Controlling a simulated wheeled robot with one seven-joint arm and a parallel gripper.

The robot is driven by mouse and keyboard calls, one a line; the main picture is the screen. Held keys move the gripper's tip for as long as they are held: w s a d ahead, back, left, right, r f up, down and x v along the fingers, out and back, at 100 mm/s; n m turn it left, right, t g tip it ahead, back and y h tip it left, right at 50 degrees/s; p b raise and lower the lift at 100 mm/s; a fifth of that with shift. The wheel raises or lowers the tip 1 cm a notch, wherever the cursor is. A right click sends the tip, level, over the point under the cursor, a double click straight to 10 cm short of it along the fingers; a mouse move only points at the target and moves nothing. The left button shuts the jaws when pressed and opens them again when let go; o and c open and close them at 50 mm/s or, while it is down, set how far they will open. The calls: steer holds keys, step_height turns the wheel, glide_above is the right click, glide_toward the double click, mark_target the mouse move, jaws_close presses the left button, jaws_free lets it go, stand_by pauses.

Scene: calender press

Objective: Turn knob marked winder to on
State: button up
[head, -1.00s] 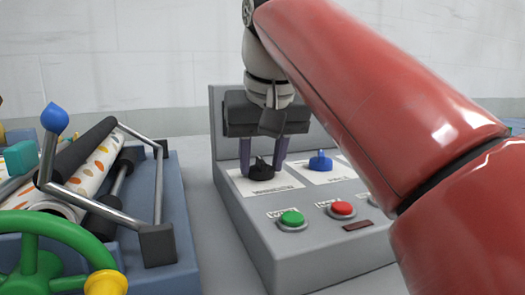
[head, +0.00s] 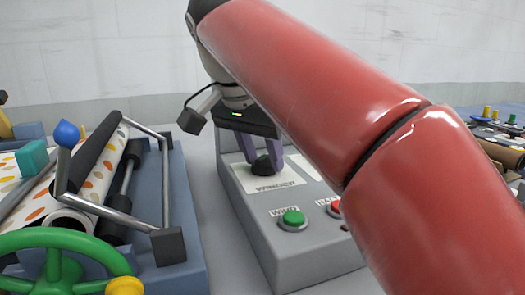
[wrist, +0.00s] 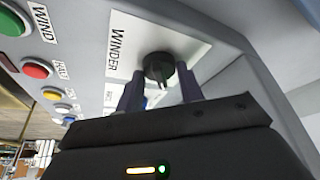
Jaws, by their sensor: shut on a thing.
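The black winder knob (head: 264,166) sits on a white plate on the grey control box (head: 315,255). In the wrist view the plate reads WINDER, and the knob (wrist: 160,68) shows a pale pointer mark on the side toward my gripper. My gripper (head: 261,158) reaches down from above, its two purple fingers shut on the knob from both sides. The fingers also flank the knob in the wrist view (wrist: 158,88). The on and off marks around the knob cannot be read.
A green button (head: 292,218) and a partly hidden red button (head: 334,208) are on the box's front. My red arm covers the box's right side.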

steer(key=shift+m, duration=0.5)
steer(key=o, duration=1)
